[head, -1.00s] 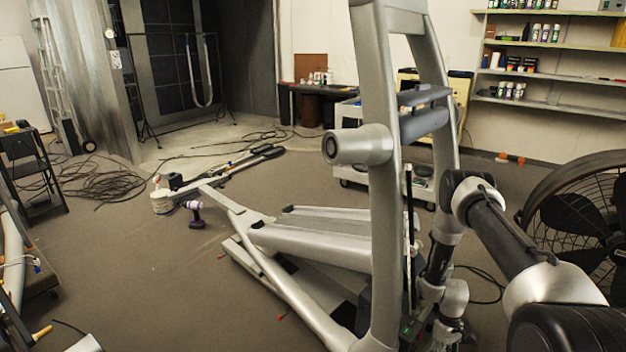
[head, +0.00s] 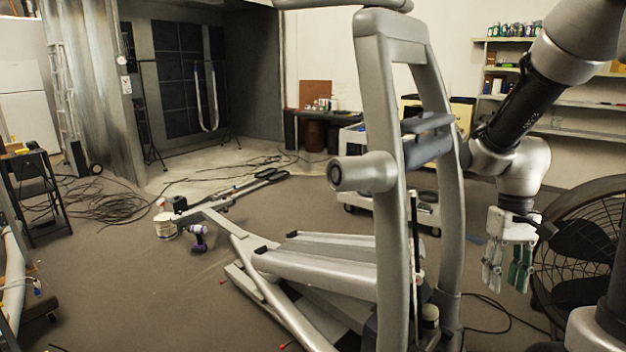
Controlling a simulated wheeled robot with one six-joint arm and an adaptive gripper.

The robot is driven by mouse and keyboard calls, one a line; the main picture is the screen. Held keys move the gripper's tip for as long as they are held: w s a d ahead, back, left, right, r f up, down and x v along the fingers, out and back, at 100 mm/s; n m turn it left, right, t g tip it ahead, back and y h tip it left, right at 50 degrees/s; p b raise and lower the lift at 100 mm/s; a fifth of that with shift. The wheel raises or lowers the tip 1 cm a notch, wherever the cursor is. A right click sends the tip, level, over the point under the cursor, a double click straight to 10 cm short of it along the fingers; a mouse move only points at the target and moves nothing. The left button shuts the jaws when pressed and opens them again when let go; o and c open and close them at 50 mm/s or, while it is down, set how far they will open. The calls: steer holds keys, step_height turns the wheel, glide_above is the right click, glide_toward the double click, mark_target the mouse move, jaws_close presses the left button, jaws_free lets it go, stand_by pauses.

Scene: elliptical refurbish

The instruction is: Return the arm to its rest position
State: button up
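My gripper (head: 507,272) hangs at the right of the head view, fingers pointing down, with a pale body and greenish fingers. The fingers stand apart with a narrow gap, and I see nothing between them. My arm bends down to it from the upper right, to the right of the grey elliptical machine's upright frame (head: 372,110). The gripper is apart from the frame in the picture and in front of the back area near the fan.
A large black fan (head: 585,245) stands right of my gripper. The elliptical's rails (head: 325,262) stretch left across the floor. A purple drill (head: 198,238) and a white bucket (head: 165,226) stand beyond them. Wall shelves (head: 580,103) are behind my arm. Open floor lies at left.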

steer(key=s+a+r+t, duration=0.2)
steer(key=s+r+t, duration=0.5)
steer(key=r, duration=0.7)
steer(key=shift+s+a+r+n, duration=0.2)
steer(key=shift+s+n, duration=0.2)
steer(key=shift+s, duration=0.75)
